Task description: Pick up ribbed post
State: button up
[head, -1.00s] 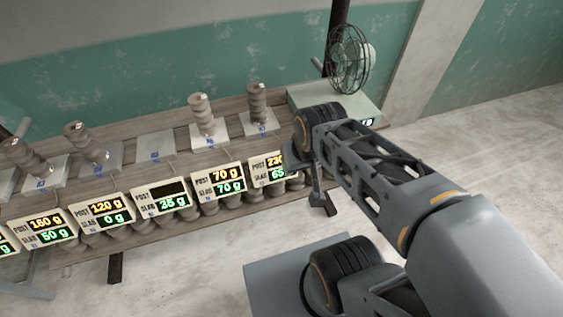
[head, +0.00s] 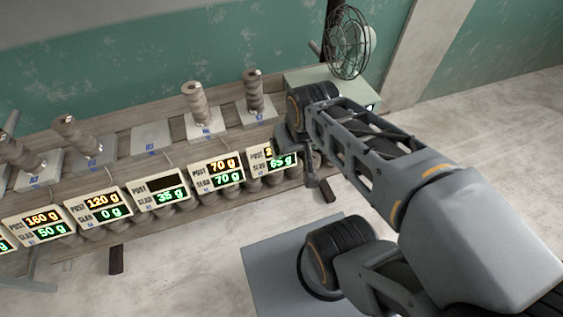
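Several ribbed grey-brown clay posts stand on grey slabs along a wooden bench. One post (head: 194,101) stands upright near the middle. Another post (head: 253,92) stands to its right, closest to my arm. A post (head: 77,135) and a further post (head: 20,155) stand to the left and look tilted in this view.
A slab (head: 152,138) between the posts is bare. Lit displays with POST and SLAB readings, such as one (head: 217,172), line the bench front, with more ribbed pieces below. A fan (head: 349,43) stands on a pale green box (head: 312,82) at the right end. Floor at right is clear.

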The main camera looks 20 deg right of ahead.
aim_at(66, 126)
jog(key=u, duration=1.55)
jog(key=k, duration=0.4)
jog(key=z, duration=0.2)
jog(key=i, duration=0.85)
jog(key=u, duration=1.05)
jog(key=i, duration=0.6)
jog(key=u, duration=0.6)
